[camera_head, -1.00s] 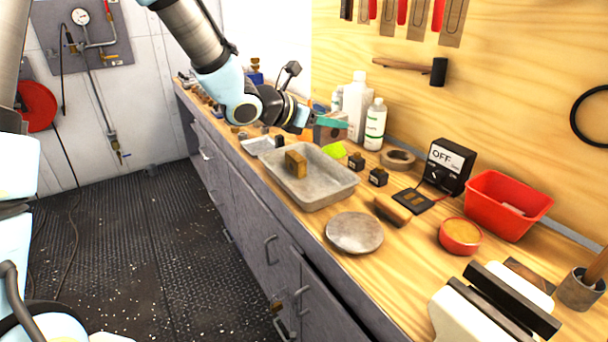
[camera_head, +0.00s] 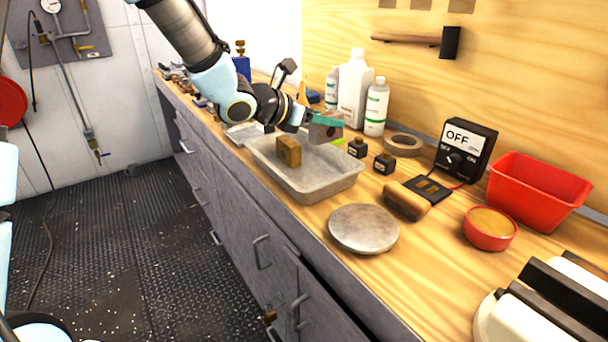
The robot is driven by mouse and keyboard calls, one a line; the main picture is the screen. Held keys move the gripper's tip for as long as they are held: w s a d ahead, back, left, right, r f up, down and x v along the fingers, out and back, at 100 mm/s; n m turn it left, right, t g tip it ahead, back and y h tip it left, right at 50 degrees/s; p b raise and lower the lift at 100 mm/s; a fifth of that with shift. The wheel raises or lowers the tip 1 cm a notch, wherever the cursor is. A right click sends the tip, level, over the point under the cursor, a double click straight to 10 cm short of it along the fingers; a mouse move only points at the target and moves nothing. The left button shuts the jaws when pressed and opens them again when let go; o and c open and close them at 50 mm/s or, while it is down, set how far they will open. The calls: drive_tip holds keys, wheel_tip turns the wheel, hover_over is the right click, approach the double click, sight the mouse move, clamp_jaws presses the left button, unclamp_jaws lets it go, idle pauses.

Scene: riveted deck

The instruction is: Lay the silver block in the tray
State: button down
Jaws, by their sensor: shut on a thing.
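My gripper (camera_head: 324,119), with teal fingers, is shut on the silver block (camera_head: 325,133), a grey block with a darker spot on its face. It holds the block above the back right part of the tray (camera_head: 312,192), and the block looks clear of the tray floor. The tray is a shallow grey metal pan on the wooden bench. A brass-coloured block (camera_head: 288,151) stands inside it, left of the held block. The fingers hide part of the silver block's top.
White bottles (camera_head: 355,90) stand behind the gripper. Two small black blocks (camera_head: 357,148), a tape ring (camera_head: 403,145) and a lime-green item (camera_head: 339,142) lie near the tray's back right. A round grey disc (camera_head: 363,228) lies in front. A smaller tray (camera_head: 240,134) sits at left.

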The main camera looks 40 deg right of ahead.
wheel_tip(320, 180, down, 9)
drive_tip(key=shift+f+p, duration=0.1)
drive_tip(key=shift+p, duration=0.6)
drive_tip(key=shift+f, duration=0.25)
drive_tip(key=shift+f+b, duration=0.2)
drive_tip(key=shift+b, duration=0.1)
drive_tip(key=shift+c, duration=2.4)
unclamp_jaws()
drive_tip(key=shift+r+p, duration=0.2)
drive_tip(key=shift+p, duration=0.1)
drive_tip(key=b+v, duration=0.2)
drive_tip(key=v, duration=1)
drive_tip(key=shift+f, duration=0.1)
